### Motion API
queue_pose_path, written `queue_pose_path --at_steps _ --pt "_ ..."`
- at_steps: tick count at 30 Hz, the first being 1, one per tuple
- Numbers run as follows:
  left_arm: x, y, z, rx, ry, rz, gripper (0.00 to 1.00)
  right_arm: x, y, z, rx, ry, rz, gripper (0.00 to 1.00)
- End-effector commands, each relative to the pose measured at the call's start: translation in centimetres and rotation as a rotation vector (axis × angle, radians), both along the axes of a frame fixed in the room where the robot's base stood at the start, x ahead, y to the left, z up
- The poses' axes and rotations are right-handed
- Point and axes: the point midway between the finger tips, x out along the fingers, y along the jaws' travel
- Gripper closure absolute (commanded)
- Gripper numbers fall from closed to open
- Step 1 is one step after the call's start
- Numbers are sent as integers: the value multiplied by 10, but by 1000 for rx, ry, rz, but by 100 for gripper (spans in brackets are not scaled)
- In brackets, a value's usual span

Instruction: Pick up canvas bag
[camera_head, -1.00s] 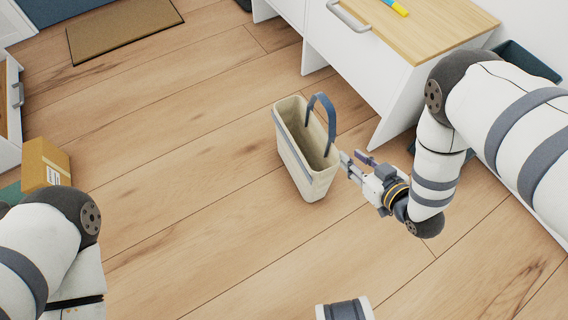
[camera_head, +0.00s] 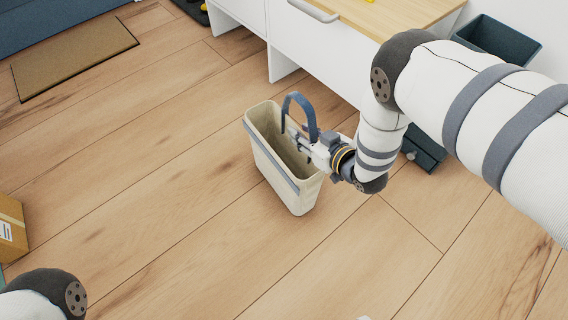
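The cream canvas bag (camera_head: 285,187) stands upright on the wooden floor near the middle of the view, its top open. Its blue handle (camera_head: 299,99) arches up over the opening, and a blue band runs along its side. My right gripper (camera_head: 297,138) reaches in from the right, over the bag's right rim and at the handle. Its fingers look apart, with the tips over the bag's opening. I cannot tell whether they touch the handle. My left gripper is out of view; only part of my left arm shows at the lower left.
A white cabinet with a wooden top (camera_head: 385,22) stands behind the bag. A dark bin (camera_head: 497,42) is at the upper right. A cardboard box (camera_head: 12,228) is at the left edge, and a brown mat (camera_head: 75,57) lies at the upper left. Floor around the bag's left and front is clear.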

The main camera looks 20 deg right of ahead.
Motion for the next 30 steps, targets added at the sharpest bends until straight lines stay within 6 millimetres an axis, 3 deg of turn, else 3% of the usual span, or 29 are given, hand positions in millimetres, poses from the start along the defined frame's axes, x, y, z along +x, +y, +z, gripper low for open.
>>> queue_pose_path --at_steps 2,6,21,30 --pt "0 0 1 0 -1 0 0 0 0 1 0 0 0 73" --pt "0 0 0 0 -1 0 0 -1 0 1 0 0 0 100" --pt "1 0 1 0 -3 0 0 0 0 3 0 -2 0 100" --pt "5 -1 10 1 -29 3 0 0 0 32 1 -5 1 100"
